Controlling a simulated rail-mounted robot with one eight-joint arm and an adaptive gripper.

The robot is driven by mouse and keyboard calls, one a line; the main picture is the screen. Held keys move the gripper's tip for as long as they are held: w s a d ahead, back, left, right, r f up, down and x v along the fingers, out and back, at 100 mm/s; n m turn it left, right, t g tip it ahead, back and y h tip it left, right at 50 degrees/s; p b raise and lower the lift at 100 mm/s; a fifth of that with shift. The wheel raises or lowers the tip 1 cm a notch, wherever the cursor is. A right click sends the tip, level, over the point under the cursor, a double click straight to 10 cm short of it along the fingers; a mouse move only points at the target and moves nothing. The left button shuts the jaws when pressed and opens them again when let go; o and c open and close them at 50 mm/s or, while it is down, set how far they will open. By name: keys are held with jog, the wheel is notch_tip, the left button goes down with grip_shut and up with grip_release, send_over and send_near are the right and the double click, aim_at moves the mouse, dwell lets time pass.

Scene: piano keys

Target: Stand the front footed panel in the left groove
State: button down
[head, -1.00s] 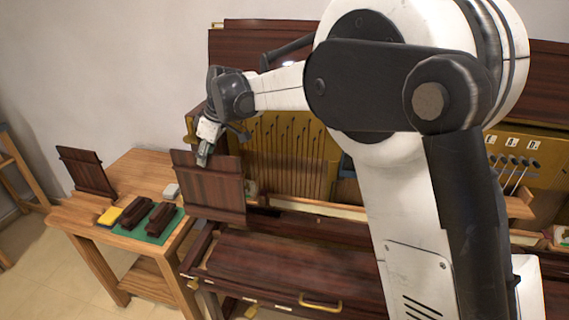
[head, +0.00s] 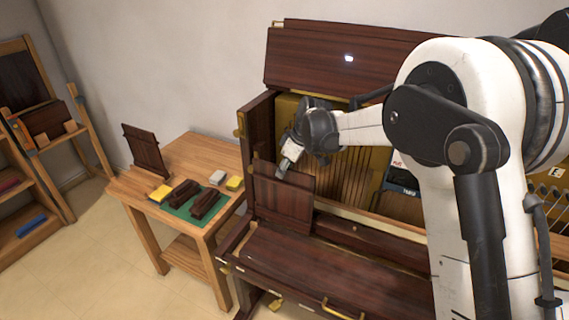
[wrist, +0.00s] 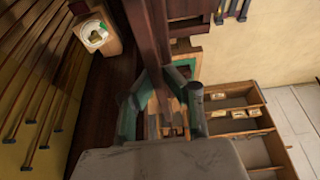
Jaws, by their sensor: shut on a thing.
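My gripper (head: 288,166) is shut on the top edge of a dark red-brown panel (head: 284,203). The panel hangs upright in front of the left end of the open piano, with its lower edge near the keyboard lid. In the wrist view the green-padded fingers (wrist: 159,80) close on the panel (wrist: 147,35), seen nearly edge-on. A similar dark panel (head: 146,152) stands upright at the back left of the side table (head: 190,152). I cannot make out the left groove clearly, nor the held panel's feet.
Two dark blocks (head: 207,204) lie on a green mat (head: 181,212) on the table, with yellow and pale pieces nearby. A wooden rack (head: 84,135) with dark panels stands far left. The piano's side post (head: 258,125) is close to my gripper. The table's back middle is clear.

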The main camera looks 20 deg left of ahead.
jog(key=shift+w+d+p, duration=0.55)
jog(key=shift+w+p, duration=1)
jog(key=shift+w, duration=3.25)
jog(key=shift+b+x, duration=1.4)
jog(key=shift+x, duration=1.3)
jog(key=shift+f+b, duration=0.2)
jog(key=shift+b, duration=0.6)
jog(key=c, duration=1.7)
grip_release()
jog(key=v, duration=1.2)
